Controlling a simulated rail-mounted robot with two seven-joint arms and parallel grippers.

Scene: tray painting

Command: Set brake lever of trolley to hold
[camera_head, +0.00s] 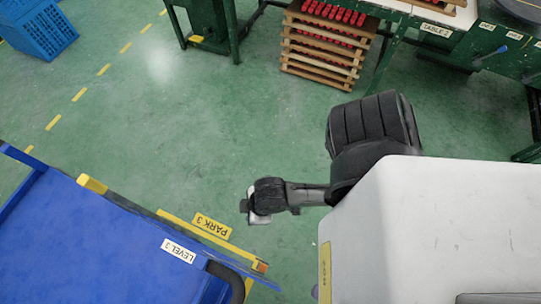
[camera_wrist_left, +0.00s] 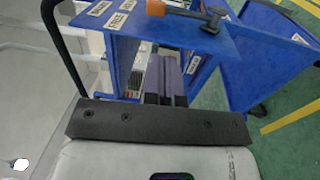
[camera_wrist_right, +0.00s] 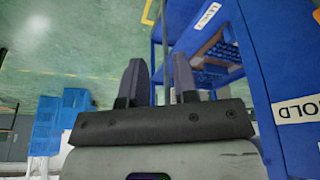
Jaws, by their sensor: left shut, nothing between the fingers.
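In the left wrist view, a lever (camera_wrist_left: 185,13) with an orange end and a dark block at its other end lies across the top of the blue trolley (camera_wrist_left: 225,42). White labels sit beside it, too small to read surely; I cannot tell which one the lever points to. My left gripper (camera_wrist_left: 166,75) is shut and empty, its fingers below the lever in the picture and apart from it. My right gripper (camera_wrist_right: 157,75) has its fingers spread with nothing between them, left of a blue panel (camera_wrist_right: 268,70) bearing a HOLD label (camera_wrist_right: 296,108). The lever is not visible in the head view.
A blue trolley surface (camera_head: 95,245) marked LEVEL 3 fills the lower left of the head view, with a yellow PARK 3 sign (camera_head: 211,226) by its edge. Wooden trays (camera_head: 322,55) and green tables stand at the back. Blue crates (camera_head: 42,30) stand far left.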

